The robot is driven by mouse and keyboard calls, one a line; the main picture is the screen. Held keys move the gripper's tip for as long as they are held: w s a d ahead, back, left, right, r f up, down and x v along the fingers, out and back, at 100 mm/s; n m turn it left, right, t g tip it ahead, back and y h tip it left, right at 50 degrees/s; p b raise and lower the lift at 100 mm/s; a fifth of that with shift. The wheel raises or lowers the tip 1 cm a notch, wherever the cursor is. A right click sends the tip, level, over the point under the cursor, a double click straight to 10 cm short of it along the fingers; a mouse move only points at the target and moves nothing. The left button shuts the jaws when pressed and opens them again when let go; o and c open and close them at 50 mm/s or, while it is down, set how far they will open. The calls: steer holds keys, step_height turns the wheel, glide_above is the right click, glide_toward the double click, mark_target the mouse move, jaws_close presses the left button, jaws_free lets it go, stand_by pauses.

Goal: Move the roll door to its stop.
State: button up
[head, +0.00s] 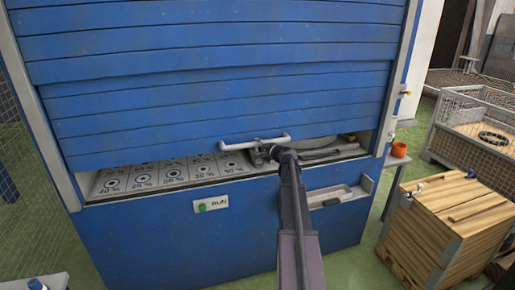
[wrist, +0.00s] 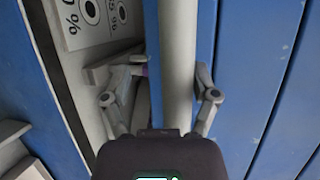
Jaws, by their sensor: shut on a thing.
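The blue slatted roll door (head: 220,75) hangs partly open in the front of a blue cabinet. Below its bottom edge is a low gap. A light grey bar handle (head: 238,143) sits along the door's lower edge, and it also shows in the wrist view (wrist: 179,50). My gripper (head: 268,149) is shut on this handle near its right part. In the wrist view my gripper's fingers (wrist: 172,76) lie on either side of the bar. The door's upper end and its stop are out of view.
Inside the gap are grey panels (head: 140,176) with round marks and labels. A green button (head: 202,207) and a small tray (head: 340,196) are on the cabinet front.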

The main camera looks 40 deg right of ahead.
steer(key=s+r+p, duration=0.2)
steer(key=s, duration=1.2)
steer(key=shift+d+r+p, duration=0.2)
steer(key=shift+d+p, duration=0.1)
steer(key=shift+d, duration=0.05)
